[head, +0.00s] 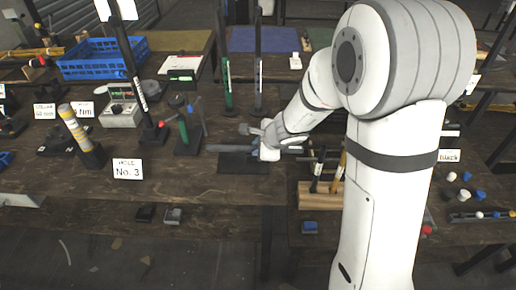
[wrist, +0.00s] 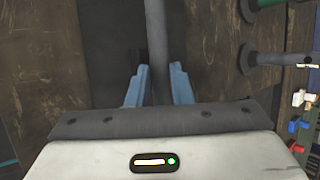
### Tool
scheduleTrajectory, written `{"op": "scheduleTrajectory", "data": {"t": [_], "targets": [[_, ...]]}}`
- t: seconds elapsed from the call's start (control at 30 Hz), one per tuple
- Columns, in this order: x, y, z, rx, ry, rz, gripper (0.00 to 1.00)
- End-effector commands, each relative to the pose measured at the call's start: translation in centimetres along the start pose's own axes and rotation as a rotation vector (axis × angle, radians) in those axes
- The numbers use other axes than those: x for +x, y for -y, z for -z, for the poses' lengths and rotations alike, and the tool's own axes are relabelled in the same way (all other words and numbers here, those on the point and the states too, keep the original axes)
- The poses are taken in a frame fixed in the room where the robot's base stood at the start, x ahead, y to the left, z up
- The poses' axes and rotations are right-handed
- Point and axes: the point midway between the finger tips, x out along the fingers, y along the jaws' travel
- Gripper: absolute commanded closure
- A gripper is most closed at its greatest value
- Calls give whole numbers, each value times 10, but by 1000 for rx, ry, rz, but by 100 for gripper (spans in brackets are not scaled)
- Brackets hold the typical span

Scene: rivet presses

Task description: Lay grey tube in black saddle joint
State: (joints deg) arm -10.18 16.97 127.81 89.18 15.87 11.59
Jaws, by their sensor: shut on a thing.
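The grey tube (head: 226,148) lies level, left to right, in the head view, low over a black base plate (head: 240,164) on the wooden bench. My gripper (head: 267,151) is shut on the tube, its bluish fingers around it. In the wrist view, the tube (wrist: 156,35) runs up from between the two fingers (wrist: 160,78), with the dark plate (wrist: 108,40) beneath and to its left. I cannot make out a black saddle joint; it may be hidden under the tube and gripper. I cannot tell whether the tube touches anything below.
A green-handled tool on a dark stand (head: 186,135) is close to the tube's left end. A "No. 3" card (head: 127,169) stands left. A wooden block (head: 318,200) with hammers is at the right. Tall posts (head: 258,60) rise behind. Bare bench shows in front of the plate.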

Motion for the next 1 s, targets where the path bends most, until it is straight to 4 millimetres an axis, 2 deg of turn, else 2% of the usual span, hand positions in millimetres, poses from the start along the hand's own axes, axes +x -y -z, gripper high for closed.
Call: {"op": "scheduleTrajectory", "data": {"t": [0.03, 0.33, 0.37, 0.67, 0.9, 1.0], "targets": [[6, -9, 4, 3, -6, -15, 100], [7, -11, 5, 3, -8, -20, 100], [7, -11, 5, 3, -8, -20, 80], [7, -12, 5, 2, -8, -20, 55], [7, -12, 4, 1, -6, -22, 55], [0, -10, 3, 0, -6, -20, 55]]}}
